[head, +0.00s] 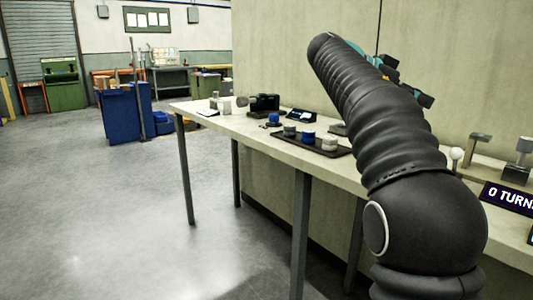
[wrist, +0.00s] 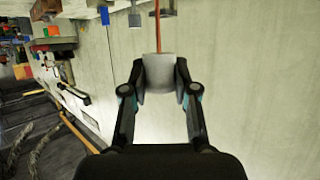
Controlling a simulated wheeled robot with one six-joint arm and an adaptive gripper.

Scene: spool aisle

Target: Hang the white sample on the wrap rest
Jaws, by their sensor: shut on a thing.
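My gripper (wrist: 160,82) is shut on a whitish cylinder, the white sample (wrist: 159,72), with one finger on each side of it. An orange-brown cord (wrist: 157,25) runs up from the sample to the top edge of the wrist view. In the head view my arm hides the sample and most of the gripper; only teal and dark parts of the gripper (head: 388,66) show, above the table and near the wall. A post with a flat top bar (head: 479,140) stands on the table at the right. I cannot tell whether it is the wrap rest.
The long table (head: 205,108) runs along the wall. A dark tray (head: 283,141) holds grey, blue and whitish spools. A white-ball post (head: 456,154), a dark block with a grey cylinder (head: 516,174) and a "0 TURN" sign (head: 510,198) stand at right. The left floor is open.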

